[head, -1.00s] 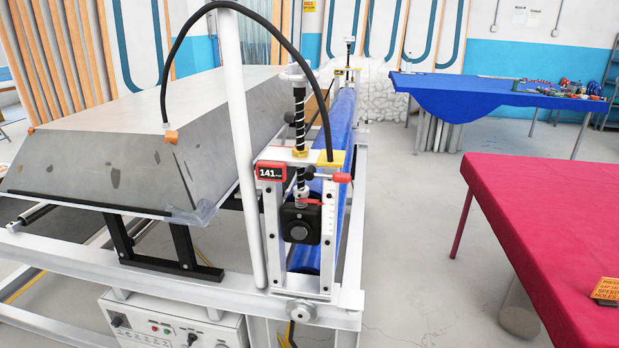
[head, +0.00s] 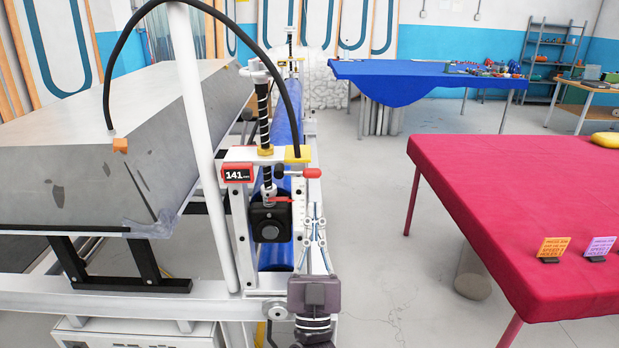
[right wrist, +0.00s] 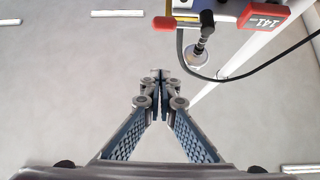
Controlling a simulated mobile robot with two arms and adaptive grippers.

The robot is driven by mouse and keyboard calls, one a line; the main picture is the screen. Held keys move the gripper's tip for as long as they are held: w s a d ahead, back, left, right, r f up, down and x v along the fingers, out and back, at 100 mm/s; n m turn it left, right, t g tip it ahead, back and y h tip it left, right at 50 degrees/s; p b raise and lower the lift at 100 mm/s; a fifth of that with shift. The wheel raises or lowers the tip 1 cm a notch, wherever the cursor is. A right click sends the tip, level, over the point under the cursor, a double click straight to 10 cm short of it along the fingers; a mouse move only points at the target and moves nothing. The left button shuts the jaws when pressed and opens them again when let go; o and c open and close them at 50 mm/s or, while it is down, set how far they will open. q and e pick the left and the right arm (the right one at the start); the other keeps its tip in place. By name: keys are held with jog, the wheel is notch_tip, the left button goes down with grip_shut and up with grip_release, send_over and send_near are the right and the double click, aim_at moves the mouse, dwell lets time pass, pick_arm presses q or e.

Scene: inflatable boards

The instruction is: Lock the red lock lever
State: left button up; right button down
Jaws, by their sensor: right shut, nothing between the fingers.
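My left gripper is not in view.
A white upright tube (head: 205,140) and a black arching cable stand left of the lever. A blue roller (head: 280,240) runs behind the frame. A red-covered table (head: 520,220) is at right, with small signs on it. Clear floor lies between.

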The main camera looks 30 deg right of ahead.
aim_at(313, 173)
jog(key=p+x, duration=0.2)
jog(key=x, duration=0.1)
jog(key=w+f+p+x, duration=0.1)
jog(key=p+x, duration=0.1)
jog(key=x, duration=0.1)
jog(key=p+x, duration=0.2)
jog(key=x, duration=0.1)
jog(key=shift+w+d+f, duration=0.15)
jog(key=shift+w+d, duration=0.2)
jog(key=shift+w, duration=0.05)
jog(key=shift+w+d+f, duration=0.1)
jog(key=shift+w+f, duration=0.05)
jog(key=shift+f, duration=0.25)
jog(key=shift+w+d+f, duration=0.1)
jog(key=shift+w+f, duration=0.05)
jog(key=shift+f, duration=0.3)
jog(key=shift+d, duration=0.1)
